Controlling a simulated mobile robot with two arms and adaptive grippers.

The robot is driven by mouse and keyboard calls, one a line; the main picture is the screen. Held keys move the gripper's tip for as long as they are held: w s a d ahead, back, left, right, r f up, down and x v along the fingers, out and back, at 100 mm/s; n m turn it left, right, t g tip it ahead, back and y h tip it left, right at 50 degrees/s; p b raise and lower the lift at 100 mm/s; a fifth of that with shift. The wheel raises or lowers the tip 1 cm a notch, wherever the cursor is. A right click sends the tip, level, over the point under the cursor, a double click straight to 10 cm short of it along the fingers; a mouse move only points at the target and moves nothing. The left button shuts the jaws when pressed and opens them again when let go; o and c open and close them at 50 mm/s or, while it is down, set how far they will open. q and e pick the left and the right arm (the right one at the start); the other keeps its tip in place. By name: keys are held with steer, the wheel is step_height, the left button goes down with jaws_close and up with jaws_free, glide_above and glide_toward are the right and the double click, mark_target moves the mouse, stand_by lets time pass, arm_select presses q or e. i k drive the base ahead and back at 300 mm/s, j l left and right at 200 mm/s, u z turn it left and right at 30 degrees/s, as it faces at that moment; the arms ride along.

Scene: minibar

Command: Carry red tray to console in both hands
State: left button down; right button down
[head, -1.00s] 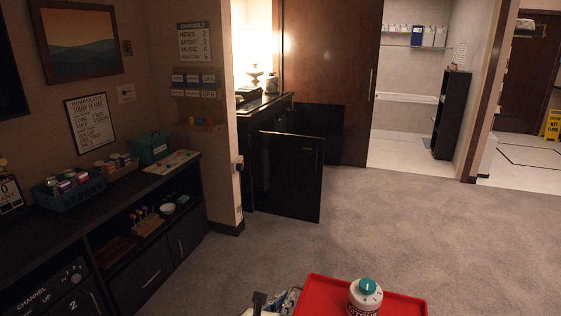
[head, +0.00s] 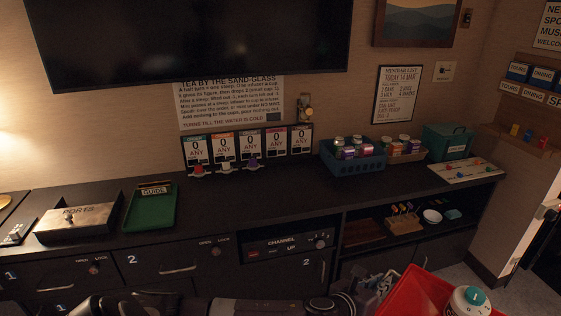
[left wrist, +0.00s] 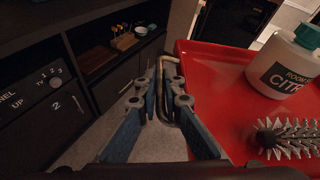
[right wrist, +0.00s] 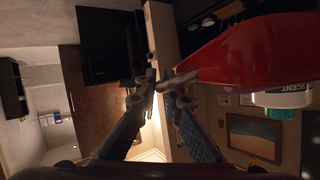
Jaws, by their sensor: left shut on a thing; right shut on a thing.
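The red tray (head: 405,294) is at the bottom right of the head view, partly cut off, in front of the dark console (head: 290,205). My left gripper (head: 385,284) is shut on the tray's handle; the left wrist view shows its fingers (left wrist: 165,85) around the metal handle at the tray's edge (left wrist: 190,60). In the right wrist view my right gripper (right wrist: 165,84) is shut at the edge of the tray (right wrist: 235,60). A white scent bottle with a teal cap (head: 468,302) stands on the tray. A bristled brush (left wrist: 285,138) also lies on it.
The console top holds a metal box (head: 78,222), a green tray (head: 150,208), several card stands (head: 248,150), a blue basket (head: 352,160) and a teal box (head: 448,143). Bare top lies between the green tray and the basket. A television (head: 190,40) hangs above.

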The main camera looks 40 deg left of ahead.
mark_target(258, 193)
steer(key=i+j+u, duration=0.3)
steer(key=u, duration=0.2)
steer(key=i+j+u, duration=0.1)
steer(key=i+u, duration=0.85)
steer(key=i+l+u, duration=0.2)
steer(key=u, duration=0.3)
steer(key=i, duration=0.15)
